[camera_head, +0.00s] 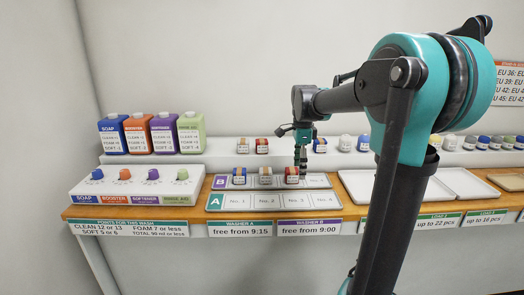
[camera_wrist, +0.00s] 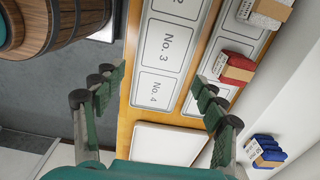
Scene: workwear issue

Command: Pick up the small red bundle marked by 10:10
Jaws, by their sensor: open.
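A small red bundle (camera_head: 292,175) with a pale label sits in row B of the numbered board (camera_head: 215,201). It also shows in the wrist view (camera_wrist: 237,68), beside the right-hand finger. Another red-topped bundle (camera_head: 262,145) stands on the rear shelf. The time marks on the labels are too small to read. My gripper (camera_wrist: 157,80) is open and empty, its fingers spread above the row A cells No. 3 and No. 4. In the head view my gripper (camera_head: 301,165) hangs close to the row B red bundle and overlaps it in the picture.
A blue bundle (camera_head: 239,176) and a whitish bundle (camera_head: 265,175) share row B. Another blue bundle (camera_wrist: 266,152) lies right in the wrist view. More bundles line the rear shelf (camera_head: 222,146). White trays (camera_head: 468,184) stand right; soap bottles (camera_head: 112,135) stand left. Row A is clear.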

